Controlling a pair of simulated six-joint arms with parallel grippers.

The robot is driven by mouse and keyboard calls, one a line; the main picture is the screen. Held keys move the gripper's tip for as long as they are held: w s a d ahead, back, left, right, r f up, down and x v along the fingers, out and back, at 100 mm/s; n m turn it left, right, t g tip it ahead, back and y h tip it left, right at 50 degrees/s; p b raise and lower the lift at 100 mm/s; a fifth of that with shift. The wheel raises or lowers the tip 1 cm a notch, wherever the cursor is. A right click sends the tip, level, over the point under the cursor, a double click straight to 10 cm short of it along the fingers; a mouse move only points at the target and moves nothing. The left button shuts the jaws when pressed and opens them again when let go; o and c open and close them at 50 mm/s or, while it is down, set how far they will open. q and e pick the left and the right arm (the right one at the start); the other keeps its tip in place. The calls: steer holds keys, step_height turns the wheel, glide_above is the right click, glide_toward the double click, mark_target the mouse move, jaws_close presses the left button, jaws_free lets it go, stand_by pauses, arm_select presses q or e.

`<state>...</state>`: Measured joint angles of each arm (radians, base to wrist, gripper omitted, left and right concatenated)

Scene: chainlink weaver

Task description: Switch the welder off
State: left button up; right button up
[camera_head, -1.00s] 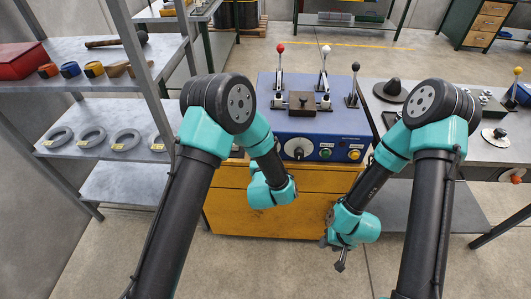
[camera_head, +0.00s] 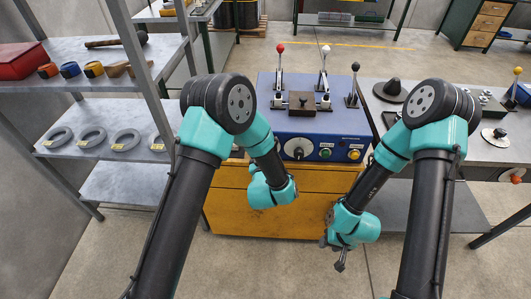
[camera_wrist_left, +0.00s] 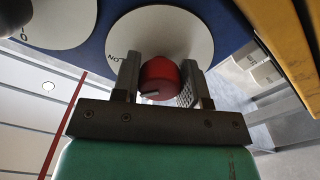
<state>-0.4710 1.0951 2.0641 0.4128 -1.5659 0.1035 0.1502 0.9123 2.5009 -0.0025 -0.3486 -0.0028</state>
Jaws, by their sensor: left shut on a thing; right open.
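The blue welder (camera_head: 315,118) stands on a yellow cabinet in the head view, with levers on top and a knob and buttons on its front. In the left wrist view, a red knob (camera_wrist_left: 158,72) sits on a white round plate (camera_wrist_left: 150,22) on the blue panel; lettering that looks like "ON" is beside it. My left gripper (camera_wrist_left: 161,80) has a finger on each side of the red knob and is shut on it. A pale mark shows on the knob's near face. In the head view this knob is hidden behind my left arm. My right gripper (camera_head: 340,258) is open, low before the cabinet.
Another white plate with a dark knob (camera_wrist_left: 15,12) is at the upper left of the left wrist view. The yellow cabinet (camera_head: 225,200) is below the welder. Shelves with rings (camera_head: 92,137) stand left; a grey bench (camera_head: 490,150) stands right.

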arm_select(q)
steer(key=n, duration=0.6)
steer(key=shift+n, duration=0.4)
steer(key=o, duration=0.9)
steer(key=s, duration=1.1)
steer(key=s+a, duration=0.1)
steer(key=s, duration=0.5)
steer(key=shift+s, duration=0.25)
